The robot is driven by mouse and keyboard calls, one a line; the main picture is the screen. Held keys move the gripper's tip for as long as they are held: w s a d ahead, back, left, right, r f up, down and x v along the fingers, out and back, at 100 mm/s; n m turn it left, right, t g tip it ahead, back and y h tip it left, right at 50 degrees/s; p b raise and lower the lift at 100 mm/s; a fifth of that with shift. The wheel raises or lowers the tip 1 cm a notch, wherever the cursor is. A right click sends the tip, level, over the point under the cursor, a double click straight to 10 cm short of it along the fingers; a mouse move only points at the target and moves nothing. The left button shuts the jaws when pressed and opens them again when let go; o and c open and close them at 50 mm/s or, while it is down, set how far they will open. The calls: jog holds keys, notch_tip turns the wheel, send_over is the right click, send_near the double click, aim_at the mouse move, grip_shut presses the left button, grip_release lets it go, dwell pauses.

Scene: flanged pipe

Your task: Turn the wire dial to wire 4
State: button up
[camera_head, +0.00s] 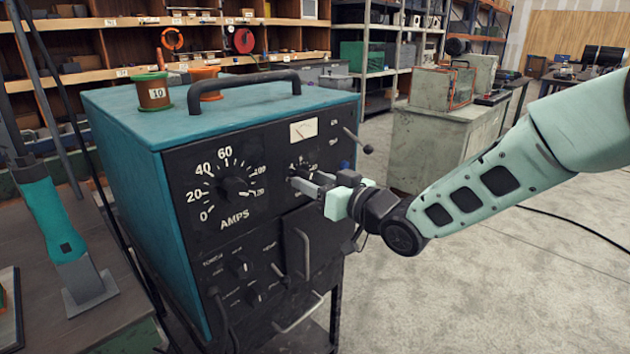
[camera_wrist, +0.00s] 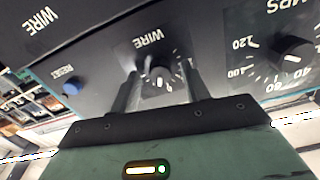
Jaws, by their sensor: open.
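The wire dial (camera_wrist: 159,79) is a small black knob with white scale marks and the word WIRE on the machine's dark front panel. My gripper (camera_head: 304,180) is at the panel, right of the AMPS dial. In the wrist view, its two fingers (camera_wrist: 162,84) stand open on either side of the knob, with a visible gap at each side. I cannot tell which number the knob points to. In the head view, my gripper hides most of the wire dial; a few scale marks show above it.
A handle (camera_head: 301,252) stands out below my gripper. Open floor lies to the right.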

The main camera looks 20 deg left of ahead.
jog(key=shift+a, duration=0.1)
jog(key=c, duration=1)
jog(key=shift+f+n+b, duration=0.15)
jog(key=shift+n+b, duration=0.15)
jog(key=shift+b, duration=0.25)
jog(key=shift+n+b, duration=5.8)
jog(key=shift+b, duration=1.1)
